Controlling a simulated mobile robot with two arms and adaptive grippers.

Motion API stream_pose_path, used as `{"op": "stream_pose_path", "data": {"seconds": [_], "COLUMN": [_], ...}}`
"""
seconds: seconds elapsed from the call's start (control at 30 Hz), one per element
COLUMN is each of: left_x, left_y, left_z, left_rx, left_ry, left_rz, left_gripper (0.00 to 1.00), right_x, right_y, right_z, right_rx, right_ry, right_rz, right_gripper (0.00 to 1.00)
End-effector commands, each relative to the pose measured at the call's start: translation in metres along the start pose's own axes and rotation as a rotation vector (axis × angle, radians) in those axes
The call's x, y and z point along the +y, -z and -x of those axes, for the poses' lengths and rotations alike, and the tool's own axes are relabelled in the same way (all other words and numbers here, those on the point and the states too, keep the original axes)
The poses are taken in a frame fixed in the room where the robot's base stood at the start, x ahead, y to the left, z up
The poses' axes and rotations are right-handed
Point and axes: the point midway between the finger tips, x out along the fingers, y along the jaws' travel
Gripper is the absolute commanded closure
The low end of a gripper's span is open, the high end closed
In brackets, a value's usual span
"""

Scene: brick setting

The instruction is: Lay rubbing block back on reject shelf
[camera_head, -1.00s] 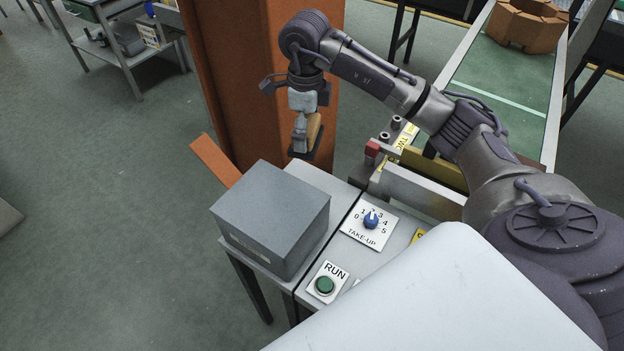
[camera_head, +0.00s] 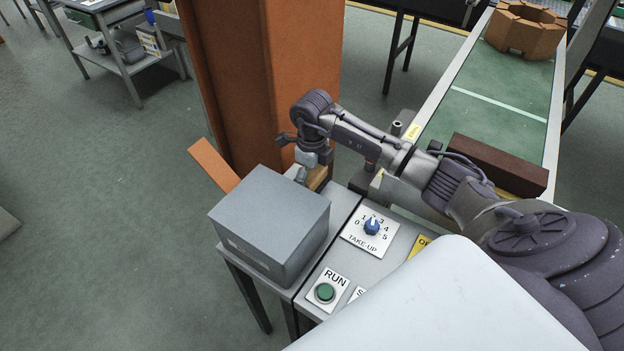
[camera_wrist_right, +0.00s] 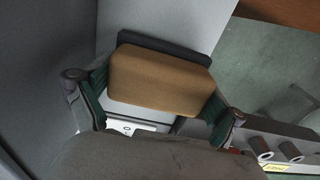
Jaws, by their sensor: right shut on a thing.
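The rubbing block (camera_wrist_right: 160,80) is a tan block with a dark layer along its far edge in the right wrist view. My right gripper (camera_wrist_right: 155,108) is shut on it, a green-padded finger at each side. In the head view the right gripper (camera_head: 306,172) is low behind the grey box, and only a bit of the tan block (camera_head: 319,178) shows. The block is over or at the far end of a grey top (camera_head: 343,203); I cannot tell whether it touches. Which surface is the reject shelf is unclear. My left gripper is out of view.
A grey box (camera_head: 268,222) stands close in front of the gripper. An orange column (camera_head: 240,90) rises just behind. A panel with a blue TAKE-UP knob (camera_head: 372,226) and green RUN button (camera_head: 325,292) lies nearer. A green conveyor (camera_head: 480,85) runs at right, with a dark brown bar (camera_head: 500,163).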

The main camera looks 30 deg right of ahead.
Motion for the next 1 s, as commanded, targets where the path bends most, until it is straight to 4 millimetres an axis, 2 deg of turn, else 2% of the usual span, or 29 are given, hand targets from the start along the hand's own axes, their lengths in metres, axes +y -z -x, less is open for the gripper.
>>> {"op": "stream_pose_path", "data": {"seconds": [0.1, 0.47, 0.5, 0.83, 0.9, 1.0], "left_x": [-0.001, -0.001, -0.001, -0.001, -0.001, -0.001], "left_y": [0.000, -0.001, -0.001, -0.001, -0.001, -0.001], "left_z": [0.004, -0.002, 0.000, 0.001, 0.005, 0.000], "left_rx": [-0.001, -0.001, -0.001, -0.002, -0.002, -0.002], "left_ry": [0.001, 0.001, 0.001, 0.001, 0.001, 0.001], "left_rz": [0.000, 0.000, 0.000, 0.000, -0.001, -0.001], "left_gripper": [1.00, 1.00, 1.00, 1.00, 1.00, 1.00], "right_x": [0.000, 0.000, 0.000, 0.000, 0.000, -0.001], "right_y": [0.000, 0.000, 0.000, 0.000, 0.000, 0.000], "right_z": [-0.014, -0.020, -0.018, -0.017, -0.013, -0.005], "right_rx": [0.000, -0.001, 0.000, 0.000, -0.001, -0.003], "right_ry": [-0.001, 0.001, 0.000, 0.000, 0.000, 0.002], "right_rz": [-0.001, 0.001, 0.001, 0.001, 0.001, 0.002], "right_gripper": [0.45, 0.45, 0.00, 0.00, 0.00, 0.00]}}
